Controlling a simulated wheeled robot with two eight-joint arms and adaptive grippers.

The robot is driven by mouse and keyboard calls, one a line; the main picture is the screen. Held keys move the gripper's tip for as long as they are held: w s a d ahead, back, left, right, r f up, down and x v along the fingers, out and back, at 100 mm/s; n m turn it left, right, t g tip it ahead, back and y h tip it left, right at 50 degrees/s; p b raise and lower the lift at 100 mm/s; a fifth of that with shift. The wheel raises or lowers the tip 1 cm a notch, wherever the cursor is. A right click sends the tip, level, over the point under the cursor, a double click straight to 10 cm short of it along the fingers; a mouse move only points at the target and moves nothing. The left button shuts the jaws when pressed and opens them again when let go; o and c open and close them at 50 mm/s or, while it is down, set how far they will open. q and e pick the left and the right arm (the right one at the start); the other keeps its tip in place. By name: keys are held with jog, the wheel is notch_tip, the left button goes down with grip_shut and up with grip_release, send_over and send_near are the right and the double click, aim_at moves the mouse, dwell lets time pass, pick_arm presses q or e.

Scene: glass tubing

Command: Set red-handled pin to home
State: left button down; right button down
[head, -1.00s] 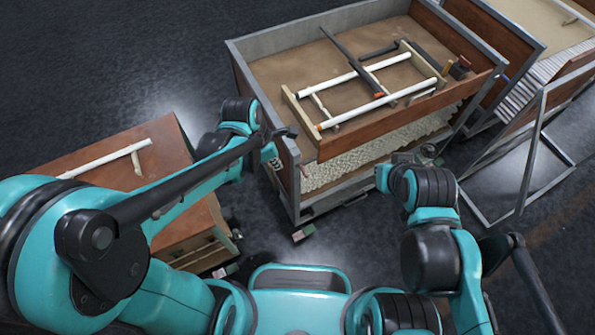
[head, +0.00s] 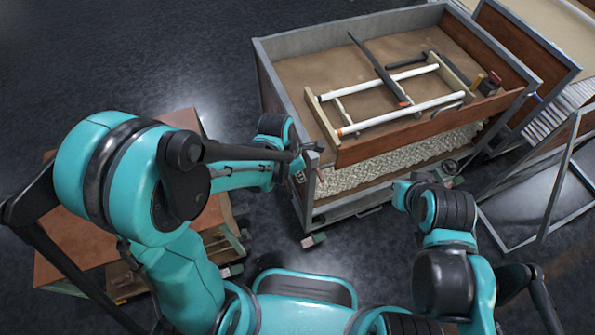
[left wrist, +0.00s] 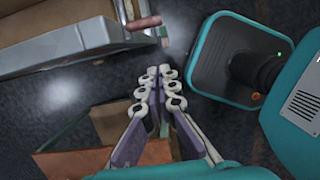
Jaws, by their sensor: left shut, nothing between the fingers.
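A small red handle (head: 321,177), which looks like the red-handled pin, is at the near left corner of the grey-framed cart (head: 300,205). In the left wrist view the handle (left wrist: 143,22) lies crosswise at the cart's edge, beyond my fingertips and apart from them. Its shaft and seating cannot be made out. My left gripper (left wrist: 158,72) is shut and empty, with its fingertips together. In the head view the left gripper (head: 308,158) is close to that corner. My right gripper (head: 425,176) is by the cart's front side; its fingers are too small to read.
The cart carries a wooden frame with white tubes (head: 400,115) and a dark bar (head: 380,70) across it. A low wooden cabinet (head: 75,245) stands at left under my left arm. A metal frame (head: 560,180) stands at right. Dark floor (head: 160,60) is clear at upper left.

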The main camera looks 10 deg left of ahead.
pick_arm(q)
jog(key=w+d+f+b, duration=0.1)
jog(key=d, duration=0.1)
jog(key=w+d+f, duration=0.1)
jog(key=f, duration=0.1)
jog(key=shift+w+d+f+b, duration=0.1)
jog(key=shift+d+b, duration=0.3)
jog(key=w+d, duration=0.1)
jog(key=d, duration=0.2)
jog(key=w+d, duration=0.1)
jog(key=shift+w+d, duration=0.2)
jog(key=shift+w, duration=0.1)
